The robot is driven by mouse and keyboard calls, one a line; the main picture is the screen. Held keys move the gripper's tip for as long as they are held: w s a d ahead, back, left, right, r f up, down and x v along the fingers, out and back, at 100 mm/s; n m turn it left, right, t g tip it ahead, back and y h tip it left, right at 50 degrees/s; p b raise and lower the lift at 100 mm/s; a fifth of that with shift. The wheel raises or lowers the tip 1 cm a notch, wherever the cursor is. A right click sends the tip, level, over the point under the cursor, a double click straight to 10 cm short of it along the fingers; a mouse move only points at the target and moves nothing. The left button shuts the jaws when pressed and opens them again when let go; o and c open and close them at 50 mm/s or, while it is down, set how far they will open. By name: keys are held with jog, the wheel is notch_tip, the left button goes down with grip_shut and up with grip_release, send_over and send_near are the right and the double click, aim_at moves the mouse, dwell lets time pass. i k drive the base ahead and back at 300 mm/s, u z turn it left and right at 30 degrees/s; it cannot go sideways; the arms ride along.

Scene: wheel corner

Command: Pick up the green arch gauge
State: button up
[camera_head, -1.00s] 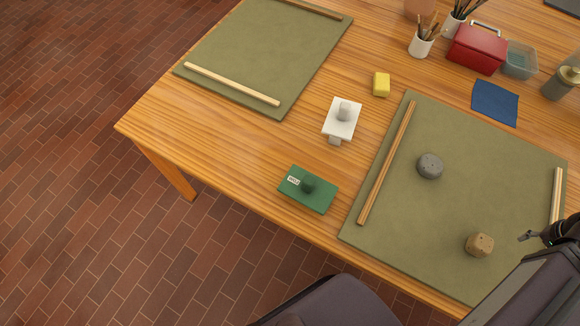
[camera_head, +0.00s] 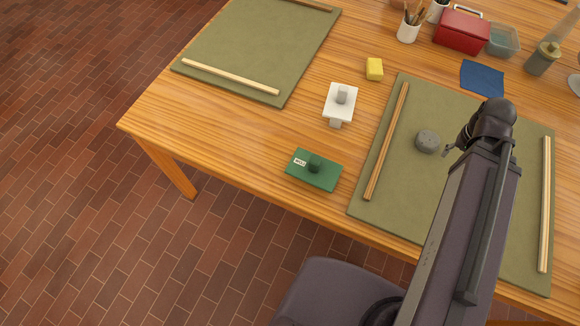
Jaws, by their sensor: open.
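The green arch gauge (camera_head: 325,178) is a flat dark green plate with a dark round knob (camera_head: 314,163) on top and a small white label at its left end. It lies on the bare wood near the table's front edge, left of the right-hand olive mat. My gripper (camera_head: 449,151) shows only as a small dark tip beside my arm's wrist, over the right mat. It is open and well to the right of the gauge, apart from it. The rest of the gripper is hidden by my arm.
A white block with a grey knob (camera_head: 341,101) stands behind the gauge. A wooden strip (camera_head: 386,142) lies between gauge and grey lump (camera_head: 427,141). A yellow sponge (camera_head: 374,69), red box (camera_head: 461,32) and blue cloth (camera_head: 482,78) lie farther back. Bare wood surrounds the gauge.

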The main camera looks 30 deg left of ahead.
aim_at(317, 172)
jog(key=u, duration=0.6)
jog(key=k, duration=1.05)
jog(key=u, duration=0.5)
jog(key=i, duration=1)
jog(key=u, duration=0.05)
